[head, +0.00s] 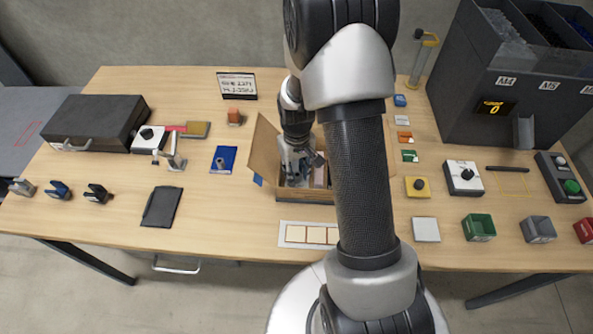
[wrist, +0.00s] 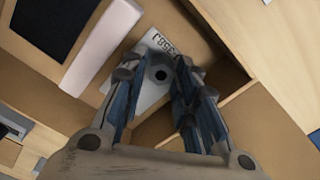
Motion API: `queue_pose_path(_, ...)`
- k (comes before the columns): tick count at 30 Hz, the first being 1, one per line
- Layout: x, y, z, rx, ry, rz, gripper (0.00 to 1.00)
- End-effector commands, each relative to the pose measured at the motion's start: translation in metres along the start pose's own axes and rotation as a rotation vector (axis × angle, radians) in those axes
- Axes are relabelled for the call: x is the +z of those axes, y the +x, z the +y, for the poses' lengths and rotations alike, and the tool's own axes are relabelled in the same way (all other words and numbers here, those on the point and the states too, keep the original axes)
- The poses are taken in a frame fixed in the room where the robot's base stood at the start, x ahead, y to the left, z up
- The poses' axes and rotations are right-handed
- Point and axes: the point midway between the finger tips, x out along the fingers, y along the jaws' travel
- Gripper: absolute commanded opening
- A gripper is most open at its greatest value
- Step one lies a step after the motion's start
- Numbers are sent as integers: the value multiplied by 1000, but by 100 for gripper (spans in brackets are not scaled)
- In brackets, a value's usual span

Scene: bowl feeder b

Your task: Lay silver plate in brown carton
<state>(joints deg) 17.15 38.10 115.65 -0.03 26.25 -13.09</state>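The brown carton (head: 262,150) stands open on the table with its flaps spread; my arm hides its right part. My gripper (head: 297,180) reaches down into it. In the wrist view, a silver plate (wrist: 160,76) with a dark round hole and printed characters lies inside the carton, below and between my fingers. My gripper (wrist: 163,72) has its fingers apart, and the plate shows past the left finger, so they do not appear closed on it. The fingers hide part of the plate, and I cannot tell whether its whole underside rests on the floor.
Inside the carton are a pale pink block (wrist: 103,45), a black pad (wrist: 55,25) and cardboard dividers (wrist: 238,92). A white strip with tan squares (head: 305,235) lies in front of the carton.

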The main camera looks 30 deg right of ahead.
Motion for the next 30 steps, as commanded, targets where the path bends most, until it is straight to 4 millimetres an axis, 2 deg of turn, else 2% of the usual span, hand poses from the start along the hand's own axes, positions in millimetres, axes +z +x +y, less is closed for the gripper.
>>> queue_pose_path(15, -1, -100, 0, 1, 0, 4, 28)
queue_pose_path(23, 1, -127, -2, 2, -2, 8, 28)
queue_pose_path(26, 6, -152, -11, 7, -6, 34, 28)
queue_pose_path(30, 27, -209, -35, 18, -20, 105, 28)
